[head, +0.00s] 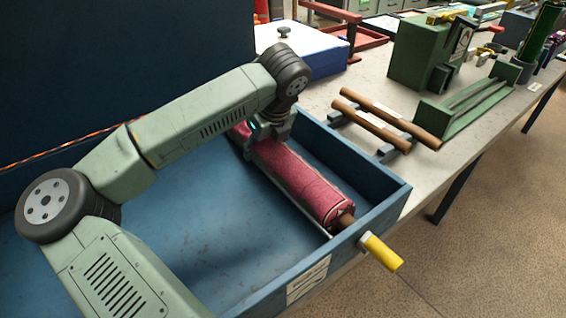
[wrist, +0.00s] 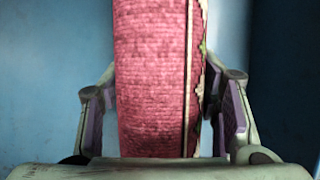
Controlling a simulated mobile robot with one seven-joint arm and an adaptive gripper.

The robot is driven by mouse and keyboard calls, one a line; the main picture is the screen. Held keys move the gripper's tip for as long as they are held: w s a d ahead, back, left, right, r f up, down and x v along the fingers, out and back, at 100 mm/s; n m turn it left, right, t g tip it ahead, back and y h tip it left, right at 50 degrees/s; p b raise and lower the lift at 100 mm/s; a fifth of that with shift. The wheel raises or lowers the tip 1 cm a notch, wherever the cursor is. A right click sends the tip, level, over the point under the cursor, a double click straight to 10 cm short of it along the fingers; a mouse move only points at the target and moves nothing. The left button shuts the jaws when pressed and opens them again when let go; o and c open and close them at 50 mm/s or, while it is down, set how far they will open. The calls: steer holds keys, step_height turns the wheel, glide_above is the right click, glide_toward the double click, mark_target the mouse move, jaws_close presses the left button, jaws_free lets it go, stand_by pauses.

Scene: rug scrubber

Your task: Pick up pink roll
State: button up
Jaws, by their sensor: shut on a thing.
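The pink roll (head: 300,180) is a long rolled rug with a brown core end showing at its near right end. It lies lengthwise inside the blue tray (head: 384,205), along the tray's right side. My gripper (head: 262,135) reaches down over the roll's far part and hides some of it. In the wrist view the roll (wrist: 152,75) runs between the two fingers of my gripper (wrist: 165,95), which is shut on it. I cannot tell whether the roll is clear of the tray floor.
A thin metal rod (head: 302,212) runs beside the roll. A yellow handle (head: 381,251) sticks out of the tray's near wall. Brown rollers (head: 385,122), a green frame (head: 470,108) and a green machine (head: 425,50) stand on the table right of the tray. The tray's left floor is clear.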

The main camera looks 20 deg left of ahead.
jaws_close()
steer(key=shift+r, duration=0.1)
stand_by(0.3)
